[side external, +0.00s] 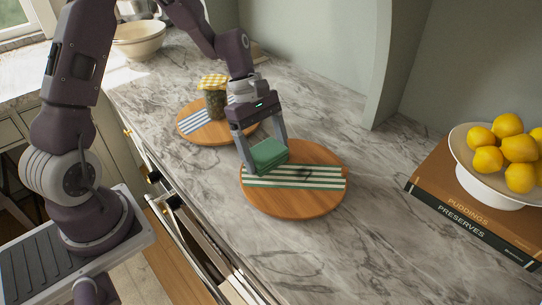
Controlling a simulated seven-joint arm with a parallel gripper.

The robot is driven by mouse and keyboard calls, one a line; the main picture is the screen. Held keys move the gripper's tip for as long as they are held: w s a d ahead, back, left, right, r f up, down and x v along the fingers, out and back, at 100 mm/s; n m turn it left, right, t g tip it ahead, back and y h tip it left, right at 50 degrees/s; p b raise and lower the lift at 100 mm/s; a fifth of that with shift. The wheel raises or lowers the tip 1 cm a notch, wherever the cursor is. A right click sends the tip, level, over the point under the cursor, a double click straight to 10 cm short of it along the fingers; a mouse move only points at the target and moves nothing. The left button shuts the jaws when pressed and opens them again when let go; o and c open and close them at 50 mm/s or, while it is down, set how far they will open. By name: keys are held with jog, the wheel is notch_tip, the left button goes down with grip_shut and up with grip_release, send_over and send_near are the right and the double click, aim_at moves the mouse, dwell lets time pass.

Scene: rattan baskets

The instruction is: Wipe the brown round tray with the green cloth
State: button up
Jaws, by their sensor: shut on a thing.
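The brown round tray (290,205) lies on the marble counter, in the middle of the side external view. It has green and white stripes across it, with a dark smudge (305,174) on the stripes. My gripper (265,155) is shut on a folded green cloth (268,153). The cloth is over the tray's left upper part, at the edge of the stripes. It looks close to the surface, but I cannot tell whether it touches. The gripper points down, with one finger at each side of the cloth.
A second round wooden tray (190,128) with blue stripes stands behind, bearing a jar (215,104) with a checked lid. At the right, a bowl of lemons (490,185) stands on books (465,215). A cream bowl (140,42) is at the back left. The front counter (350,260) is clear.

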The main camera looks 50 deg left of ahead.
aim_at(312, 187)
jog(key=shift+w, duration=1.2)
jog(key=shift+s+d, duration=0.1)
jog(key=shift+d, duration=5.3)
jog(key=shift+a, duration=5.25)
jog(key=shift+a+r, duration=0.15)
jog(key=shift+r, duration=4)
